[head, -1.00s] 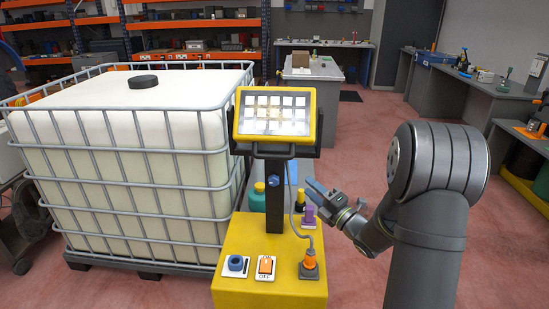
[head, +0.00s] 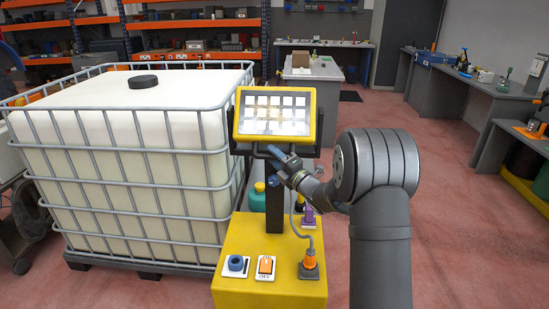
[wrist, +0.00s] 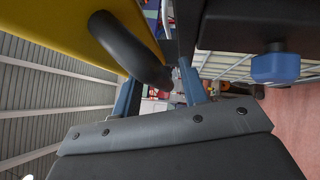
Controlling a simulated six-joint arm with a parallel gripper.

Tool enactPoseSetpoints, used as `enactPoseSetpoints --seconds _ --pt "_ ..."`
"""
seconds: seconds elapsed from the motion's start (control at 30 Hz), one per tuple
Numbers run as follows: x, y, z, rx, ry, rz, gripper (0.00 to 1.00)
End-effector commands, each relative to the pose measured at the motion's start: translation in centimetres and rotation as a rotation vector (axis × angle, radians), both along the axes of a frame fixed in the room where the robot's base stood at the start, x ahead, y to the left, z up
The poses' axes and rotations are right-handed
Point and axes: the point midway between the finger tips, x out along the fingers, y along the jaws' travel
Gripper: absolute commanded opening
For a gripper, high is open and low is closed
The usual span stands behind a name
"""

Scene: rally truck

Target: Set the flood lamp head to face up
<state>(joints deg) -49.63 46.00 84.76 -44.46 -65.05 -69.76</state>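The flood lamp head (head: 274,115) is a yellow-framed panel of lit cells on a dark post (head: 273,205) above a yellow base. Its lit face points toward the head camera, leaning slightly back. My gripper (head: 278,156) is just below the lamp's lower edge, in front of the post top. In the wrist view, the yellow housing (wrist: 60,22) fills the upper left, and a curved black bar (wrist: 128,48) reaches down in front of my gripper (wrist: 160,78). The fingers are apart with the bar's end between them in the picture; I cannot tell whether they touch it.
A blue knob (wrist: 275,68) hangs at the right in the wrist view. A large white caged tank (head: 120,150) stands left of the lamp. The yellow base (head: 268,235) carries an orange switch (head: 265,265) and an orange plug (head: 309,266). The floor at right is open.

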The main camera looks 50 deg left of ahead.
Motion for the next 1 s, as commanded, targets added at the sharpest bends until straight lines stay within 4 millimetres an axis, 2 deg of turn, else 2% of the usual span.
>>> enactPoseSetpoints --seconds 0.33,0.53,1.0 --pt "0.02 0.35 0.03 -0.001 0.000 -0.001 0.38" --pt "0.02 0.34 0.04 -0.001 0.000 0.000 0.00" --pt "-0.50 -0.18 0.76 -0.045 0.043 -0.001 0.00"
